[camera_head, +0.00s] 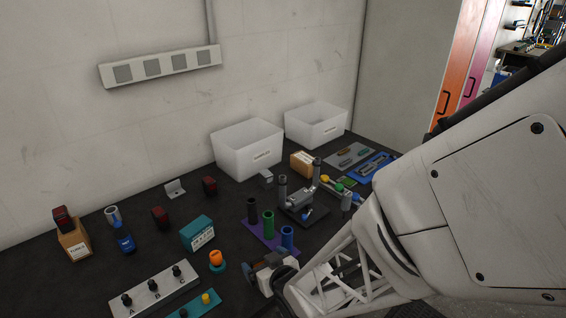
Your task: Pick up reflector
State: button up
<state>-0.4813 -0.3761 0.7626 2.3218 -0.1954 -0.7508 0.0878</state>
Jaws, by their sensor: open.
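Three small dark blocks with red faces look like reflectors, though they are small in the view. One reflector (160,217) stands on the dark bench left of the teal box. Another reflector (209,186) stands farther back, near the white bins. A third reflector (61,217) sits on top of a labelled cardboard box (75,243) at the far left. My gripper (262,268) is low in the middle, at the end of my white arm coming from the right. It is open and apart from all three red blocks. Its fingertips are hard to make out.
Between my gripper and the red blocks are a teal box (197,233), an orange-topped knob (216,259) and a white A-B-C panel (155,291). A purple holder (262,236) with coloured cylinders stands just behind my gripper. Two white bins (247,147) (316,125) stand against the wall.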

aim_at(261, 258)
jog(key=shift+x, duration=1.15)
jog(key=c, duration=1)
jog(key=shift+r, duration=0.1)
jog(key=shift+r, duration=1.7)
jog(key=s+d, duration=0.4)
jog(key=s, duration=0.3)
jog(key=s+d+r, duration=0.1)
jog(key=s+d, duration=0.3)
jog(key=s, duration=0.2)
jog(key=shift+s+r, duration=0.2)
jog(key=shift+s, duration=0.2)
